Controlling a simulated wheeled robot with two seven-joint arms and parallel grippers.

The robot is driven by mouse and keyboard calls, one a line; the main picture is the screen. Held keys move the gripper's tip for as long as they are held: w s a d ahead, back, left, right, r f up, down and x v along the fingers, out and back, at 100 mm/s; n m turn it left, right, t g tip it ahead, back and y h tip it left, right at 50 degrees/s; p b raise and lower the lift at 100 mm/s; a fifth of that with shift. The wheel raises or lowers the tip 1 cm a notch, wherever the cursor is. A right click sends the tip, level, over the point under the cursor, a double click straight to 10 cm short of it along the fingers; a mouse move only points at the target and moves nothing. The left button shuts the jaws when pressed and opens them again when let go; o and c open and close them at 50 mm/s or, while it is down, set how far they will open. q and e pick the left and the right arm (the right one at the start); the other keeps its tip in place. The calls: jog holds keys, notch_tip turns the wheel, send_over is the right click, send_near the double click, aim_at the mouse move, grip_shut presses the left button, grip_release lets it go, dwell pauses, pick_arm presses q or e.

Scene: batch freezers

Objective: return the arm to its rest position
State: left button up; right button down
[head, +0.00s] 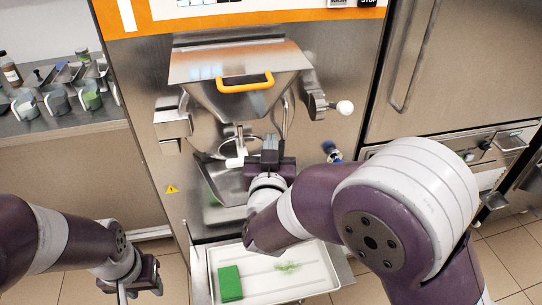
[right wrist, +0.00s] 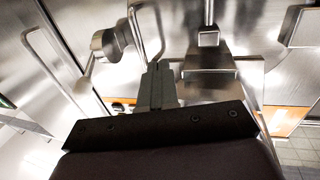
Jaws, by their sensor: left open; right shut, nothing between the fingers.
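My right gripper (head: 269,147) is shut and empty, and it is in front of the batch freezer's (head: 240,95) dispensing area. In the right wrist view its shut fingers (right wrist: 157,85) point up toward the machine's metal parts. I cannot tell whether they touch anything. My right arm reaches in from the lower right and hides part of the machine and tray. My left gripper (head: 128,290) is low at the bottom left, open, with nothing seen in it; its tips are near the picture's lower edge.
A white tray (head: 330,262) below the machine holds a green block (head: 229,283) and a green smear. A yellow-orange handle (head: 245,82) and a white-knobbed lever (head: 344,107) stick out of the machine. A counter (head: 60,128) with several containers stands at left.

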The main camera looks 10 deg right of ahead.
jog(key=s+a+f+n+g+y+p, duration=0.1)
jog(key=s+a+f+n+g+y, duration=0.15)
jog(key=s+f+g, duration=0.3)
jog(key=s+a+f+n+g+y+p, duration=0.1)
jog(key=s+a+f+n+g+y, duration=0.1)
jog(key=s+a+f+g+y, duration=0.35)
jog(key=s+d+m+g+h+p, duration=0.1)
jog(key=s+d+g+h, duration=0.1)
jog(key=d, duration=0.6)
jog(key=s+d+g+h+p, duration=0.2)
jog(key=s+d, duration=0.3)
jog(key=d, duration=0.3)
jog(key=shift+d+m+g, duration=0.2)
jog(key=shift+m+g, duration=0.15)
jog(key=shift+g, duration=0.25)
jog(key=shift+s, duration=0.1)
